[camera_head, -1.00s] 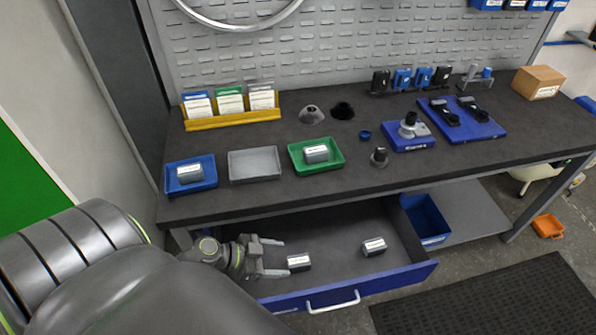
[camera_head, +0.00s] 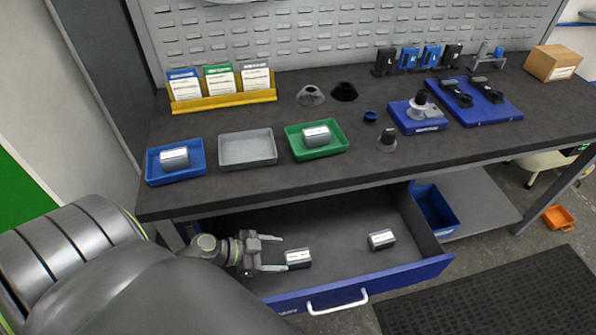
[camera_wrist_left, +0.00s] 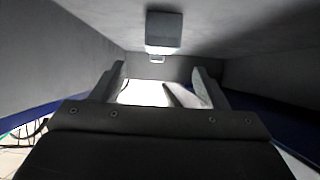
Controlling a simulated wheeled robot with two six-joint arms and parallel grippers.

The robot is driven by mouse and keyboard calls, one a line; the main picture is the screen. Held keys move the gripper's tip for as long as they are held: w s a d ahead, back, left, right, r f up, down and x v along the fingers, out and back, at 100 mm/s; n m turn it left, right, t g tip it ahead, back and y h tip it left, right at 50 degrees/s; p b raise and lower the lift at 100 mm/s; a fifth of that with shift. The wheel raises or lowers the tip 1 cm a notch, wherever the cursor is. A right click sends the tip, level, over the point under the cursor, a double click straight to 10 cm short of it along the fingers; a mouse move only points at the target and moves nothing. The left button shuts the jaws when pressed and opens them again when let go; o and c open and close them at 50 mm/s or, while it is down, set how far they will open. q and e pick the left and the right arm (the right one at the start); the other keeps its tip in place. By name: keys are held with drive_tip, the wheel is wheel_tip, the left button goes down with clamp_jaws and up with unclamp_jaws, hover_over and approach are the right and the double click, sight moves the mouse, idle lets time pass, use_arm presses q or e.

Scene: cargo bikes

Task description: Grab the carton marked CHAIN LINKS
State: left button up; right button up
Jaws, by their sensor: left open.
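Two small grey cartons with white labels lie in the open drawer. The left carton (camera_head: 298,258) is just off my left gripper's fingertips; the right carton (camera_head: 381,240) is farther right. Their lettering is too small to read, so I cannot tell which is marked CHAIN LINKS. My left gripper (camera_head: 284,253) is inside the drawer, open and empty, its fingers pointing at the left carton. In the left wrist view a pale carton (camera_wrist_left: 163,32) shows ahead, beyond and above the open fingers (camera_wrist_left: 160,88). My right gripper is not in view.
The blue-fronted drawer (camera_head: 410,274) hangs open under the dark bench. On the bench, a blue tray (camera_head: 151,178) and a green tray (camera_head: 336,148) each hold a similar carton; the grey tray (camera_head: 248,161) is empty. A blue bin (camera_head: 436,213) stands right of the drawer.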

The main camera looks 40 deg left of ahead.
sight(295, 257)
use_arm(q)
drive_tip(key=shift+p+x, duration=0.65)
drive_tip(key=shift+x, duration=1.05)
drive_tip(key=x, duration=0.1)
drive_tip(key=p+x, duration=0.1)
drive_tip(key=shift+w+d+f, duration=0.15)
drive_tip(key=shift+w+f, duration=0.05)
drive_tip(key=shift+f, duration=0.25)
drive_tip(key=shift+w+d+f, duration=0.4)
drive_tip(key=shift+w+f, duration=0.05)
drive_tip(key=c, duration=1.1)
